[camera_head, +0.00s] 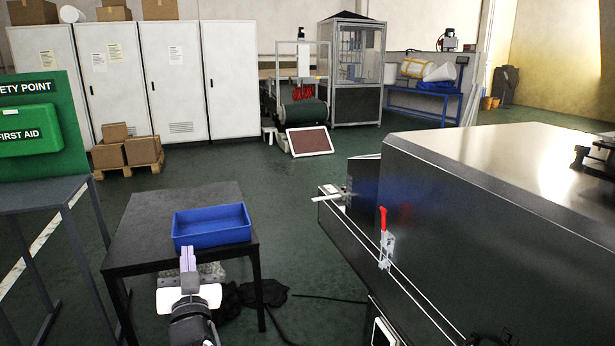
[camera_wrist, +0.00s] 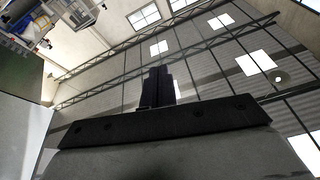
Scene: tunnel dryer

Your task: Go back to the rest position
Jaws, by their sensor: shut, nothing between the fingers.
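My gripper (camera_head: 187,257) is in the lower left of the head view, pointing up and away from me, in front of the blue tray on the dark table. Its two fingers are together with nothing between them. In the wrist view the shut fingers (camera_wrist: 158,88) stand out against the ceiling, so the wrist camera faces upward. The tray (camera_head: 213,242) looks empty from here, though part of its inside is hidden by its front wall. I cannot tell from the picture how far the gripper is from the tray.
The dark table (camera_head: 145,225) stands in front of me. The large metal dryer (camera_head: 470,220) with a red-handled clamp (camera_head: 384,222) fills the right. A green first-aid stand (camera_head: 38,130) is at the left. Open green floor (camera_head: 240,170) lies behind the table. Dark cables lie under it.

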